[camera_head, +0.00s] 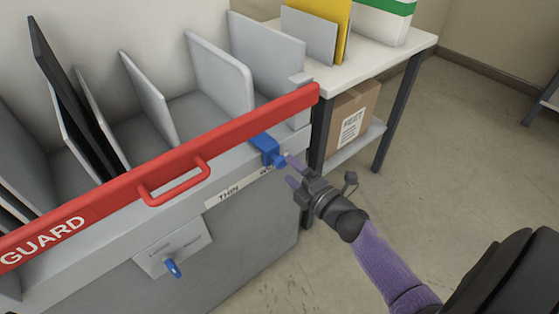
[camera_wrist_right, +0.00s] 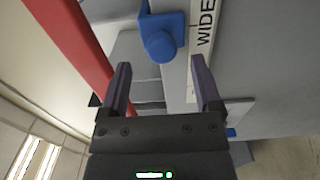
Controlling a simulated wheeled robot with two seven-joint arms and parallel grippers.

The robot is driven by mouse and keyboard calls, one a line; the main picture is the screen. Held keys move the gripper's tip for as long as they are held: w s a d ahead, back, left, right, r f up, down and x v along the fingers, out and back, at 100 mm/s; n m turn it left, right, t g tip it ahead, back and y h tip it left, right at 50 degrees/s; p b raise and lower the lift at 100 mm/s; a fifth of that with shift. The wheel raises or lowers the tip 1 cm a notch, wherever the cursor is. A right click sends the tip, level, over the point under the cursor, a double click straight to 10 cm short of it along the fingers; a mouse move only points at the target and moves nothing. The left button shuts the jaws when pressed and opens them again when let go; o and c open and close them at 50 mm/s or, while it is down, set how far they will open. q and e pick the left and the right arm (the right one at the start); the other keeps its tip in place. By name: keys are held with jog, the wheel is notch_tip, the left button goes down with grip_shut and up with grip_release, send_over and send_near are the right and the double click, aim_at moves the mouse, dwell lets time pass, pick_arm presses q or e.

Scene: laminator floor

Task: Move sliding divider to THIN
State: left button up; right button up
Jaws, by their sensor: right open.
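The sliding divider's blue handle (camera_head: 267,150) sits at the right end of the label strip (camera_head: 236,189), below the red guard bar. The strip reads THIN to the left, and its right end is partly hidden by my gripper. In the right wrist view the blue handle (camera_wrist_right: 160,42) is beside the word WIDE (camera_wrist_right: 206,22). My right gripper (camera_head: 291,172) is open, its fingertips close to the handle. In the wrist view the handle is just beyond the gap between the open fingers (camera_wrist_right: 163,78); I cannot tell whether they touch it. My left gripper is not in view.
The red GUARD bar (camera_head: 100,190) with its red handle (camera_head: 176,183) runs just above the strip. Grey divider plates (camera_head: 222,70) stand behind it. A blue lever (camera_head: 172,267) is lower on the front. A side table (camera_head: 385,58) stands right; open floor lies at right.

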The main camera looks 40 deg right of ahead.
aim_at(283, 165)
jog(key=w, duration=0.2)
jog(key=w+b, duration=0.1)
jog(key=w, duration=0.1)
jog(key=shift+w+a+f, duration=0.1)
jog(key=shift+w+a, duration=0.1)
grip_shut()
dwell(0.7)
dwell(0.3)
